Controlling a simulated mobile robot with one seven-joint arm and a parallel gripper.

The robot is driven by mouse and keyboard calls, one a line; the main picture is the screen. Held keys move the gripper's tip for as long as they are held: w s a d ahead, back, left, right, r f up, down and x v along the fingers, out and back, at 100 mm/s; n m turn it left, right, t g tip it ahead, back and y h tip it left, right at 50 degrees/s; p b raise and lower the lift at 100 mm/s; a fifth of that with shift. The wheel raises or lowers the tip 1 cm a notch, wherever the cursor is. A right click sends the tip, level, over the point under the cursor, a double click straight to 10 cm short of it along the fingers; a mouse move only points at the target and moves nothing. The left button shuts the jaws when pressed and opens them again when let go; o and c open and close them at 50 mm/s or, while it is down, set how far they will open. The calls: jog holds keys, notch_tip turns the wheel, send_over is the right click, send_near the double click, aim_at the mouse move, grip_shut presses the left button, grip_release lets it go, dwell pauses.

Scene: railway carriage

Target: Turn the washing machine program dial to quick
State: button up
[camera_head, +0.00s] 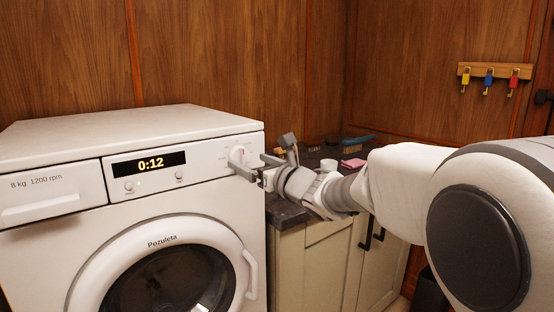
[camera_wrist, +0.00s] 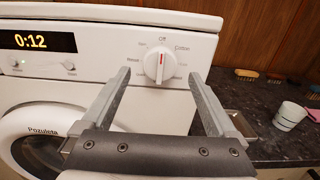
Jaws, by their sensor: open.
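The washing machine (camera_head: 60,140) fills the left of the head view. Its white program dial (camera_head: 237,155) sits at the right end of the control panel. In the wrist view the dial (camera_wrist: 160,65) shows a near-upright grip ridge with a small red mark. I read "Off" above it, "Cotton" at upper right and "Rinse" at left; other print is too small. The display (camera_head: 148,163) reads 0:12. My gripper (camera_head: 257,166) is open in front of the panel. In the wrist view its fingers (camera_wrist: 161,78) spread to either side of the dial, with nothing held between them.
A dark counter (camera_wrist: 265,140) to the right holds a white cup (camera_wrist: 289,116), brushes (camera_head: 357,143) and a pink sponge (camera_head: 353,163). The machine's round door (camera_head: 165,270) is below the panel. Keys hang on a wall rack (camera_head: 495,71).

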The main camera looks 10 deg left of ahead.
aim_at(244, 159)
jog(key=shift+x, duration=1.75)
jog(key=c, duration=1.4)
jog(key=shift+m, duration=0.3)
